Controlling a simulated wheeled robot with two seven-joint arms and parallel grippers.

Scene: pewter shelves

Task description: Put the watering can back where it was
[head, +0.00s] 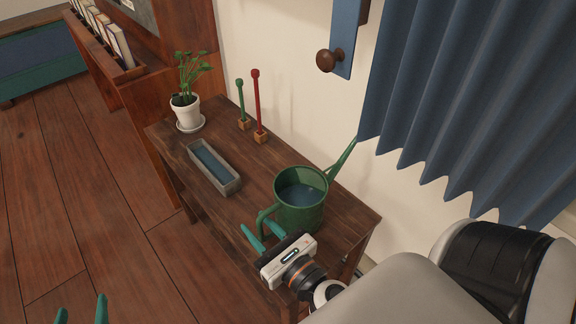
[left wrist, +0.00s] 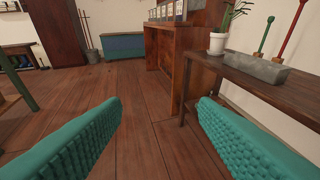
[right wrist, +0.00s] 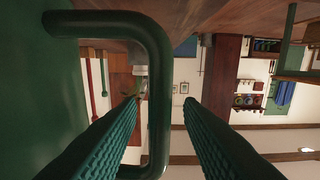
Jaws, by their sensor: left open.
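The green watering can (head: 300,205) stands upright on the right end of the wooden table (head: 240,210). Its spout points to the upper right and its handle to the lower left. My right gripper (head: 265,238) is at the handle. In the right wrist view the handle (right wrist: 157,90) lies between the open fingers of the right gripper (right wrist: 160,103), with a gap to the right finger. My left gripper (head: 82,308) is open and empty over the floor at the lower left; its fingers (left wrist: 160,105) also show in the left wrist view.
A grey trough (head: 213,167) lies on the table left of the can. A potted plant (head: 186,105) stands at the far end. Green (head: 242,105) and red (head: 258,110) tools stand along the wall. A blue curtain (head: 460,100) hangs at the right.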

